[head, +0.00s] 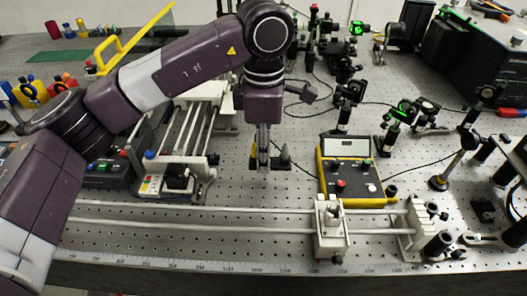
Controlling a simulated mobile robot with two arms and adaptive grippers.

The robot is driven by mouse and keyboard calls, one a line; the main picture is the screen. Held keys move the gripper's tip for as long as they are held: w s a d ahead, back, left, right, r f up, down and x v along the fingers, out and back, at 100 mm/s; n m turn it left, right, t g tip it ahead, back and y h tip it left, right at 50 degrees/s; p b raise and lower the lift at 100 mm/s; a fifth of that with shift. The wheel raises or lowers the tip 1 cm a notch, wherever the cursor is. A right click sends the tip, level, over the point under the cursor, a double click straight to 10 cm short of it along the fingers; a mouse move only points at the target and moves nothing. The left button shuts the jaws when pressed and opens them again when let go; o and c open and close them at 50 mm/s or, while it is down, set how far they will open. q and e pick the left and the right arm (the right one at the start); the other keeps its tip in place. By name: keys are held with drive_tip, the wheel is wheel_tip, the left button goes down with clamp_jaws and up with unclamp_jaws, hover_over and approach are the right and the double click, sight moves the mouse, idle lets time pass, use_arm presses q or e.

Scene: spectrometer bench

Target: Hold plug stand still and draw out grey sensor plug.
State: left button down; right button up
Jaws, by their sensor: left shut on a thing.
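My left arm reaches in from the left and bends down to my left gripper (263,160), which points straight down over the perforated bench. Its fingers are shut on a small dark stand, which I take to be the plug stand (284,157); a dark, upright, tapered part shows just right of the fingers. The fingers hide much of it. I cannot make out the grey sensor plug clearly. My right gripper is not in view.
A yellow-edged meter box (348,168) with a display stands close to the right. A rail with a white carriage (330,228) runs along the front. White rail equipment (180,140) is at left. Optics posts and cables crowd the back right.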

sight(265, 179)
use_arm(q)
drive_tip(key=shift+f+b, duration=1.05)
drive_tip(key=shift+f, duration=0.35)
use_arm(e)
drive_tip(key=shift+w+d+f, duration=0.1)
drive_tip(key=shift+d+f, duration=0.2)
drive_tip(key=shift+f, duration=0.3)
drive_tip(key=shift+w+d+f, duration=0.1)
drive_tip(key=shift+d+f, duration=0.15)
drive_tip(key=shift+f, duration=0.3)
use_arm(q)
drive_tip(key=shift+f+b, duration=0.55)
drive_tip(key=shift+f, duration=0.2)
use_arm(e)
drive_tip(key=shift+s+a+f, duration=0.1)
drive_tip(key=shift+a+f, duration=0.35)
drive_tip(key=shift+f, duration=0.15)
use_arm(q)
drive_tip(key=shift+f, duration=0.1)
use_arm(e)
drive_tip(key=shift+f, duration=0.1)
use_arm(q)
drive_tip(key=shift+f, duration=0.1)
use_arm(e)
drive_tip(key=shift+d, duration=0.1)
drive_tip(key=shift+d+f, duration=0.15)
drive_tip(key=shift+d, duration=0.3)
